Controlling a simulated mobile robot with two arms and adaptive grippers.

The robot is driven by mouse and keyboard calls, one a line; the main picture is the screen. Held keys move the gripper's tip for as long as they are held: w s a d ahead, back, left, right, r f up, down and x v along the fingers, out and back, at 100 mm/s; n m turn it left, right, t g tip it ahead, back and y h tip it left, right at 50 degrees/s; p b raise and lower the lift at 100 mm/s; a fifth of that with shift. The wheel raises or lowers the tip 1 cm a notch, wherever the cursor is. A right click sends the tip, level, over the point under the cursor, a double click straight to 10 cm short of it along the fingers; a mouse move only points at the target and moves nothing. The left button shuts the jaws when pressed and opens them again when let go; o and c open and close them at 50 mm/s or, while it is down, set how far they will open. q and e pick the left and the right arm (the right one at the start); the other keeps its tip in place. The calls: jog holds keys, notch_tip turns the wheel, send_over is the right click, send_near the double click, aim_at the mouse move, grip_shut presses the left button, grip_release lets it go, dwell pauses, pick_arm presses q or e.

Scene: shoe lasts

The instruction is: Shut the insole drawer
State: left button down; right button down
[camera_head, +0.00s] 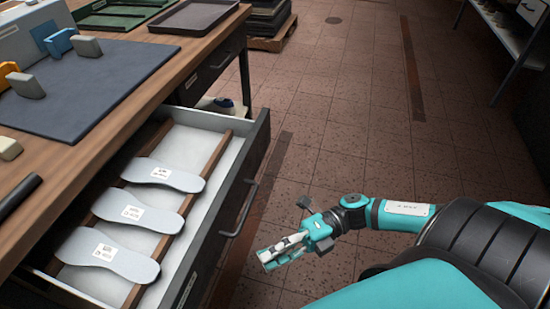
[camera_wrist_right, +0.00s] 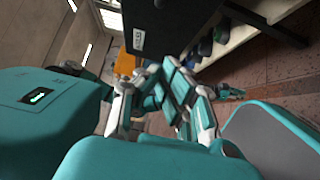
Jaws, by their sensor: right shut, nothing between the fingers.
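The insole drawer (camera_head: 225,205) stands pulled out of the wooden workbench on the left in the head view. It has a dark front with a bar handle (camera_head: 240,208). My left gripper is not in view.
The workbench top (camera_head: 150,57) holds a dark mat (camera_head: 85,85), a dark tray (camera_head: 195,15) and several small blocks. Another drawer (camera_head: 217,62), shut, is farther along the bench. A shelf rack (camera_head: 508,35) stands at the far right. The tiled floor between is clear.

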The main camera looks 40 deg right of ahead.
send_near(205, 273)
jog(key=s+a, duration=0.3)
jog(key=shift+w+a, duration=0.5)
jog(key=shift+w, duration=0.4)
jog(key=shift+w+a, duration=0.5)
jog(key=shift+w, duration=0.4)
